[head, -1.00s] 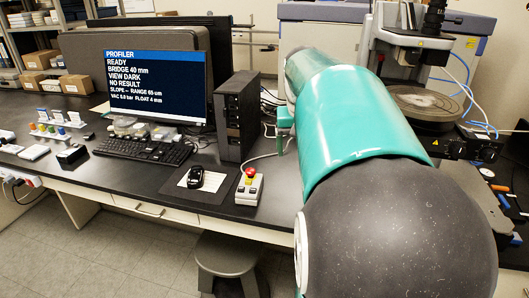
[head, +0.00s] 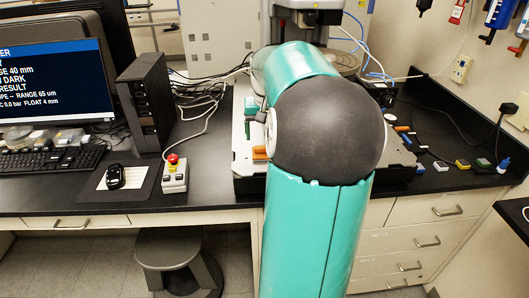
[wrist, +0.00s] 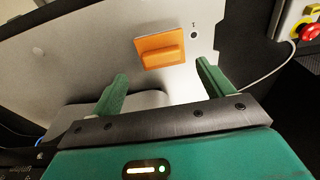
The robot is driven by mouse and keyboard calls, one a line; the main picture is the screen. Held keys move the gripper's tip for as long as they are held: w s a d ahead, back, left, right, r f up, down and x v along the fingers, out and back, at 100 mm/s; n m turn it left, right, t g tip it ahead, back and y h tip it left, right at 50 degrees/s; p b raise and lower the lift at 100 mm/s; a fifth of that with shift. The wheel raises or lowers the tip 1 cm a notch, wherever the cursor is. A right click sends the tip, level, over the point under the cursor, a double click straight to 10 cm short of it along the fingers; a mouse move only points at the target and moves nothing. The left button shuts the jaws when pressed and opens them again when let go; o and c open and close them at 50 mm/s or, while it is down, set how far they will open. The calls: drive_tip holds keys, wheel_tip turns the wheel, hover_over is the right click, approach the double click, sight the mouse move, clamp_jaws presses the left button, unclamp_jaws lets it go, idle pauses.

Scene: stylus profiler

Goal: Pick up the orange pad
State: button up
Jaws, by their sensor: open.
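The orange pad (wrist: 160,47) lies on a pale grey plate (wrist: 90,50) in the wrist view. It is a flat orange piece with a raised block across it. My gripper (wrist: 162,70) has its two green fingers spread wide. The pad shows beyond the fingertips, between their lines, and nothing is held. In the head view a small part of an orange piece (head: 260,153) shows at the left edge of my arm and seems to be the same pad. My arm hides most of the plate there.
A control box with a red button (head: 174,173) stands left of the plate, and also shows in the wrist view (wrist: 300,28). A computer tower (head: 146,103), mouse (head: 115,177) and keyboard (head: 52,160) are further left. Several small coloured items lie at the right.

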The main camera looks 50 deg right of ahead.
drive_tip(key=f, duration=0.5)
drive_tip(key=shift+w+d, duration=0.2)
drive_tip(key=shift+w, duration=0.2)
drive_tip(key=c, duration=1.1)
drive_tip(key=shift+c, duration=0.2)
drive_tip(key=shift+r, duration=0.5)
wheel_tip(320, 180, up, 2)
drive_tip(key=shift+r, duration=0.2)
drive_tip(key=s+a+r, duration=0.9)
drive_tip(key=a, duration=0.1)
drive_tip(key=shift+s+a+r, duration=0.15)
drive_tip(key=shift+a+r, duration=0.15)
drive_tip(key=shift+s, duration=0.1)
